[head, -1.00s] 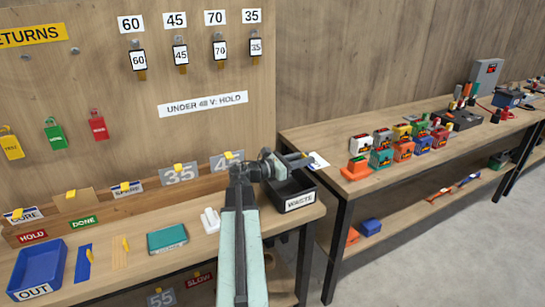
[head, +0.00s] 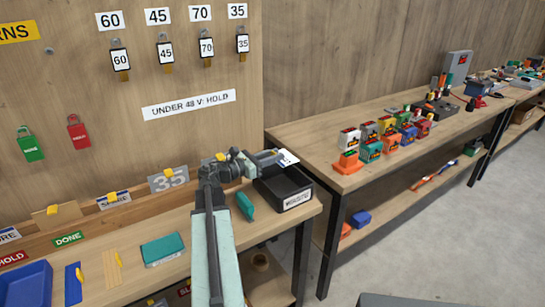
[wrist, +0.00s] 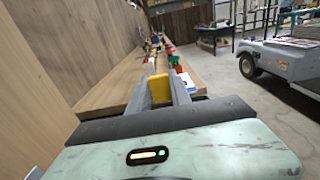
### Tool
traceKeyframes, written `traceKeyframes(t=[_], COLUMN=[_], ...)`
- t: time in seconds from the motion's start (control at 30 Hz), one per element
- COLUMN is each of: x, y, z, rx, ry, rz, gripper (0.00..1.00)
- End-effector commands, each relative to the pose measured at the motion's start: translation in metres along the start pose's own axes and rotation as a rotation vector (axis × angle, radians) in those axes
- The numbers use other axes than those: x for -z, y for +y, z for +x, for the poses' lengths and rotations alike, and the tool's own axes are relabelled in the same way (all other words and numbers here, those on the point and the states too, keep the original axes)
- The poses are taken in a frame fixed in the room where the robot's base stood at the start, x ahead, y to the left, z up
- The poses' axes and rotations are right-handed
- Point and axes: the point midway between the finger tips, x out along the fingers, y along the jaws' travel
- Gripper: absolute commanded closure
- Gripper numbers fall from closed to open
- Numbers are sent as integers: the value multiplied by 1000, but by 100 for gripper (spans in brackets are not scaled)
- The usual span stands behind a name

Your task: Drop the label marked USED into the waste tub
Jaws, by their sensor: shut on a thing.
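My gripper (head: 276,157) is shut on a small white label (head: 289,157). The label's printing is too small to read in the head view. In the wrist view, a yellow piece (wrist: 160,88) sits between the jaws, and a white patch with dark marks (wrist: 187,80) shows beyond them to the right. The black waste tub (head: 301,202), with a white WASTE sign on its front, stands at the right end of the near bench. The gripper and label appear above the tub's back part, apart from it. The tub's inside is dark and partly hidden by the gripper.
A teal piece (head: 245,205) lies left of the tub, and a teal box (head: 162,248) lies farther left. A grey 35 card (head: 168,180) stands at the back. Right of a gap, another bench (head: 385,172) carries coloured blocks.

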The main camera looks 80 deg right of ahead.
Motion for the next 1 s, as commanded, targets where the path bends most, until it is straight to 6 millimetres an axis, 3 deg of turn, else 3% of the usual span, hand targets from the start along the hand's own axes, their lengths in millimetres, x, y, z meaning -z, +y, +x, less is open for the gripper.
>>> traceKeyframes(t=[0.03, 0.4, 0.8, 0.83, 0.9, 1.0], x=[12, 61, 65, 65, 65, 65], y=[0, 1, 1, 1, 2, 2], z=[0, -1, -2, -2, -2, -3], rx=[0, -2, -3, -4, -4, -4], ry=[0, 0, 0, 0, 0, 0], rz=[0, 0, 0, 0, 0, 0], gripper=[100, 100, 100, 67, 50, 50])
